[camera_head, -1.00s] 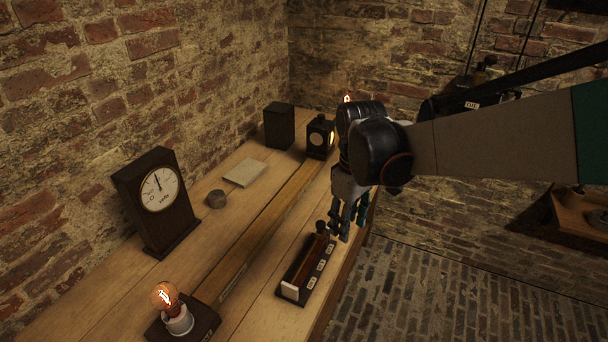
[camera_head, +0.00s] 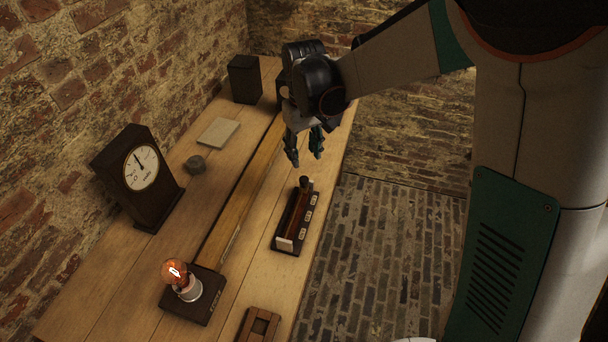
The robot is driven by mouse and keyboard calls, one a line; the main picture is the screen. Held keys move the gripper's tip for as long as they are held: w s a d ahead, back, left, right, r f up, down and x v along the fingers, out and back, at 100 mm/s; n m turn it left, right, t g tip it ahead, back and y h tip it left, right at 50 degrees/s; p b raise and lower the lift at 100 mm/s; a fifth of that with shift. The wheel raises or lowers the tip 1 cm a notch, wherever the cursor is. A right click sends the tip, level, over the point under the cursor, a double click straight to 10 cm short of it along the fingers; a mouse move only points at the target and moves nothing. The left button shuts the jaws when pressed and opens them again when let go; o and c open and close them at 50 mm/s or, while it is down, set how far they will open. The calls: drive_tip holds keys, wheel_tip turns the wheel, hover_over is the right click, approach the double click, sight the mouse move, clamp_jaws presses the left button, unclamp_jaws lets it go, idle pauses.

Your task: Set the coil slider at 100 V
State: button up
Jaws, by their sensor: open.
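The coil slider (camera_head: 292,222) is a dark, narrow block on the wooden bench, with a brown coil along it and several small pale labels down its right side. Its dark knob (camera_head: 305,183) stands at the far end, and a pale plate marks the near end. The label text is too small to read. A voltmeter (camera_head: 141,169) in a dark wooden case stands by the wall, its needle pointing near the top of the white dial; its numbers are unreadable. My gripper (camera_head: 304,158) is open and empty, pointing down above the bench, just beyond the knob and apart from it.
A lit bulb (camera_head: 176,272) on a dark base stands at the near left. A small wooden frame (camera_head: 259,325) lies at the front edge. A grey puck (camera_head: 196,164), a pale slab (camera_head: 218,133) and a dark box (camera_head: 244,79) stand along the back. Bare planks surround the slider.

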sight(304, 179)
wheel_tip(304, 179, down, 10)
drive_tip(key=b, duration=0.2)
drive_tip(key=shift+b, duration=0.35)
clamp_jaws()
drive_tip(key=shift+s, duration=0.1)
